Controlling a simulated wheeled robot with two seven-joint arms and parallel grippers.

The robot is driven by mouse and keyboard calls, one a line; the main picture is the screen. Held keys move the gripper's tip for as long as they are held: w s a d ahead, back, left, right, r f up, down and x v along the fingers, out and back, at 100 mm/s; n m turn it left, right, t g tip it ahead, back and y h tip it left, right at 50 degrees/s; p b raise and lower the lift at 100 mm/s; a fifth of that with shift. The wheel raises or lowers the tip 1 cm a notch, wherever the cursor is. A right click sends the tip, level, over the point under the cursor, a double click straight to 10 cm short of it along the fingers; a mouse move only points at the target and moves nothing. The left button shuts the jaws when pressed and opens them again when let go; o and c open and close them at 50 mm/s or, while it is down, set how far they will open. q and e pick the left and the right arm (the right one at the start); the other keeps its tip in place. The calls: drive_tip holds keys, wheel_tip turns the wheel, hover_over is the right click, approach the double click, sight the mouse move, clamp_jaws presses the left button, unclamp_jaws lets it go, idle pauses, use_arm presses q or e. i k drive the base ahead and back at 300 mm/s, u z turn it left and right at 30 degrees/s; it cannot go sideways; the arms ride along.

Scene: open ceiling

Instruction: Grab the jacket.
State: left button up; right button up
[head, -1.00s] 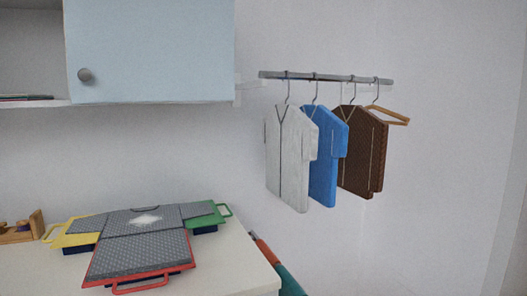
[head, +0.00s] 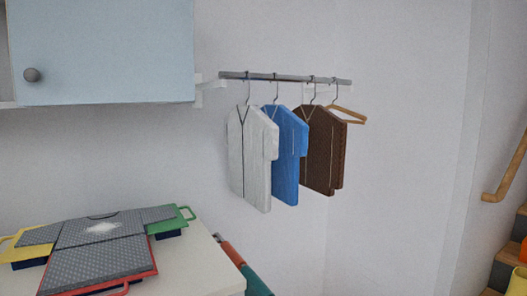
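Several garments hang from a grey rail (head: 285,78) on the wall. A white shirt-shaped garment (head: 250,160) hangs at the left, a blue one (head: 287,150) in the middle and a brown jacket-like one (head: 322,150) at the right. Each hangs from a metal hook. A bare wooden hanger (head: 347,114) hangs at the right end of the rail. Which garment is the jacket is not certain; the brown one looks most like it. Neither of my grippers is in view.
A light blue cabinet (head: 100,50) is at the upper left. A white counter (head: 200,262) below holds a grey folding board (head: 100,250) with coloured handles. A green and orange object (head: 245,268) stands beside the counter. Wooden stairs (head: 508,255) and a handrail (head: 500,180) are at the right.

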sight(322, 170)
drive_tip(key=z, duration=0.7)
drive_tip(key=i, duration=1.2)
drive_tip(key=z, duration=0.3)
